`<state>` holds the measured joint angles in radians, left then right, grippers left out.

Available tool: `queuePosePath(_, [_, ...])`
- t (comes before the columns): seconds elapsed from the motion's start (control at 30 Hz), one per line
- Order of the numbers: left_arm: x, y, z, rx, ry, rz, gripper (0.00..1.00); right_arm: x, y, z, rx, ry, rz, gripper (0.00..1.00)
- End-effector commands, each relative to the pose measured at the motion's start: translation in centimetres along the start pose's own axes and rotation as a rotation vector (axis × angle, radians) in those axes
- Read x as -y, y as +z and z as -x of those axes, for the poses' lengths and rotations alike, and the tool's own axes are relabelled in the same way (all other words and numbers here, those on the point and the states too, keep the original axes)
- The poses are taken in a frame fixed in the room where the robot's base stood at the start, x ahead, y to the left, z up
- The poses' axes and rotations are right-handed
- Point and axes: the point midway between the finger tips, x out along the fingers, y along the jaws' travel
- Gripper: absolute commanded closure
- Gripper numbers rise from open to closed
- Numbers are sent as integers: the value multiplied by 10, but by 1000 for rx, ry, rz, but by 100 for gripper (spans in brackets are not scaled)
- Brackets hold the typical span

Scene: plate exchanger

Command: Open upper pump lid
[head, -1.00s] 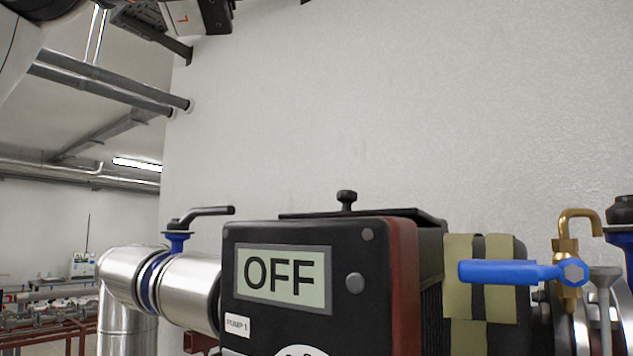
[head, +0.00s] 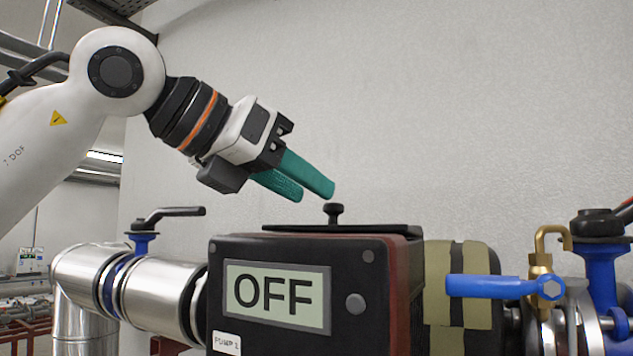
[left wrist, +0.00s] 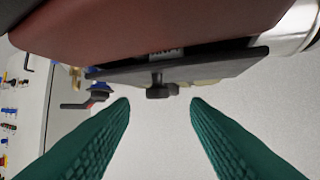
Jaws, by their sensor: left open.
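The pump (head: 288,290) is a dark box with an OFF display and a red-brown side. Its upper lid (head: 345,229) is a flat black plate lying on top, with a black knob (head: 334,212) standing up from it. My left gripper (head: 318,194) is open, its two green fingers pointing down and right, just above and left of the knob. In the left wrist view the knob (left wrist: 160,91) lies between and just beyond the open fingertips, near the lid (left wrist: 185,66). No contact is visible. My right gripper is not in view.
A black-handled valve (head: 165,218) stands on the silver pipe (head: 155,290) at left. A blue lever (head: 500,287) and brass fitting (head: 541,262) are at right. The wall above the pump is clear.

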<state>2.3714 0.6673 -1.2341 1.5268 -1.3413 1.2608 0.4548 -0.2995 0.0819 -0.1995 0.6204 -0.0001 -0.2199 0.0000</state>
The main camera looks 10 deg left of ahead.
Motion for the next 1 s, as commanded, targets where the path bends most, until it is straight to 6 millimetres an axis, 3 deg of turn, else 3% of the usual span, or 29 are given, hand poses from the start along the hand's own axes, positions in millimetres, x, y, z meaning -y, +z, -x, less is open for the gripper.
queuePosePath(0.2, [0, -1, -25, 1, 1, 0, 58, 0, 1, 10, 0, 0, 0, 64])
queuePosePath(0.57, [0, 0, -31, -1, 1, 0, 58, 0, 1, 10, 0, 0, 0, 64])
queuePosePath(0.83, [0, 0, -30, -2, 0, 0, 100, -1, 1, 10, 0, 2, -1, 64])
queuePosePath(1.0, [0, 0, -30, -2, 0, 0, 100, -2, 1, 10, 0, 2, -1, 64])
